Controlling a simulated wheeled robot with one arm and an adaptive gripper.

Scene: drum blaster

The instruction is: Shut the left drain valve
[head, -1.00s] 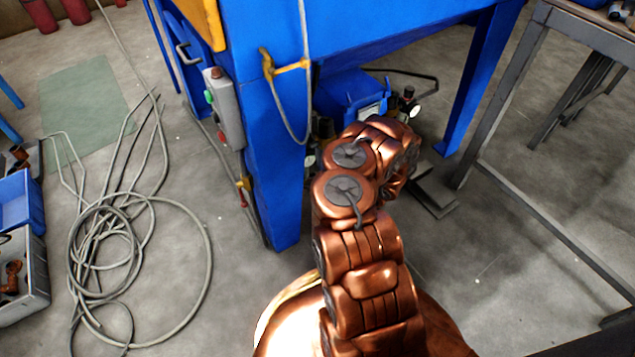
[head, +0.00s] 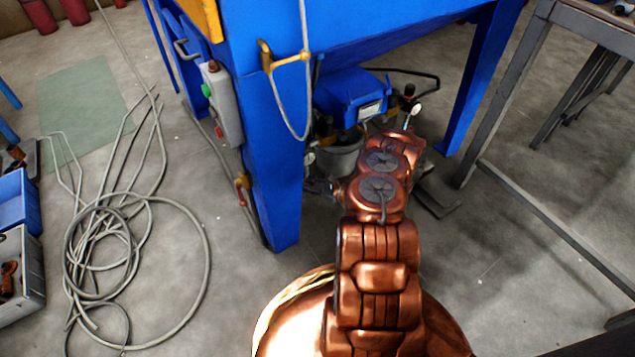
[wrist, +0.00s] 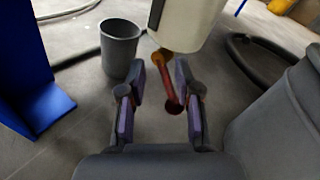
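A drain valve (wrist: 162,62) with an orange-brown body and a red lever (wrist: 171,92) hangs under a cream-white cylinder (wrist: 190,18) in the wrist view. The lever slants down, its lower end between the fingers of my gripper (wrist: 160,78). My gripper is open, with a finger on each side of the lever. I see no clear contact, and the depth gap is hard to judge. I cannot tell from these views whether this is the left valve. In the head view my arm and the blue machine (head: 277,170) hide the valve, and my gripper is not clearly visible.
A grey bucket (wrist: 119,48) stands on the floor behind the left finger. A large grey vessel (wrist: 275,125) is close on the right, and a blue leg (wrist: 45,85) on the left. Coiled hose (head: 110,235) lies on the floor left; a metal table (head: 530,60) stands right.

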